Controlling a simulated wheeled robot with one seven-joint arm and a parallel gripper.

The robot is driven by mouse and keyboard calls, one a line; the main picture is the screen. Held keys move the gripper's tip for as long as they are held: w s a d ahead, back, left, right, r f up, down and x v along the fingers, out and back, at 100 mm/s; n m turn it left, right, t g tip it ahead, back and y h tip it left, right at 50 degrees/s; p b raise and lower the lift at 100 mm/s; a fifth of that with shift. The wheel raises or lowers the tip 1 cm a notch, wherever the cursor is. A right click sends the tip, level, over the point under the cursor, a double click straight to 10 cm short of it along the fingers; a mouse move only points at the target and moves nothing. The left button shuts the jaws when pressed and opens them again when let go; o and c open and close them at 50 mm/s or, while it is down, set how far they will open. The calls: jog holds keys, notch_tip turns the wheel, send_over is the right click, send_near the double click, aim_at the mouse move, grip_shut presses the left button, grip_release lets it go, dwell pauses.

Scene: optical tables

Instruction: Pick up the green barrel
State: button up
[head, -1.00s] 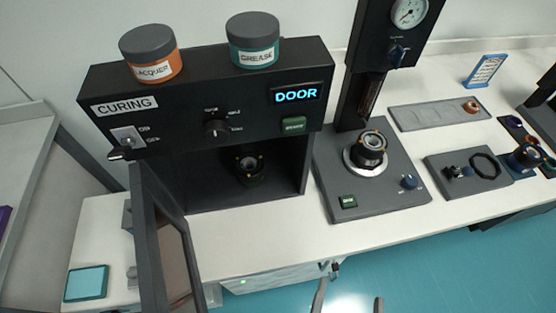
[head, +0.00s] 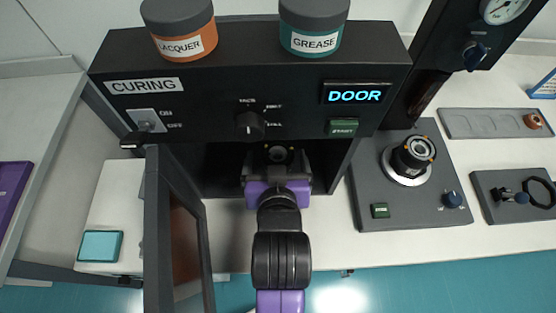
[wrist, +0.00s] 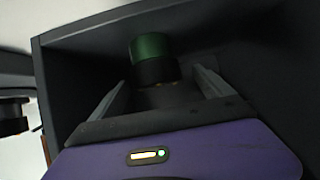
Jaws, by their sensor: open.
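The green barrel (wrist: 152,55) stands inside the curing oven (head: 170,85), with a green band above a black lower part in the wrist view. In the head view only its dark ringed end (head: 277,154) shows, and its green is hard to make out. My gripper (wrist: 160,78) is open, with one finger on each side of the barrel's lower part in the wrist view. I cannot tell whether the fingers touch it. In the head view my purple gripper body (head: 262,196) is at the oven's mouth and hides part of the inside.
The oven door (head: 178,235) stands open on the left, close to my arm. A lacquer jar (head: 180,42) and a grease jar (head: 312,40) sit on top of the oven. A press base (head: 372,190) with another dark barrel (head: 413,155) is to the right.

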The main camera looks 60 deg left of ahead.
jog(key=x, duration=0.4)
jog(key=shift+w+a, duration=0.35)
jog(key=shift+w, duration=0.05)
jog(key=shift+c, duration=0.2)
jog(key=c, duration=1.7)
jog(key=shift+r, duration=0.1)
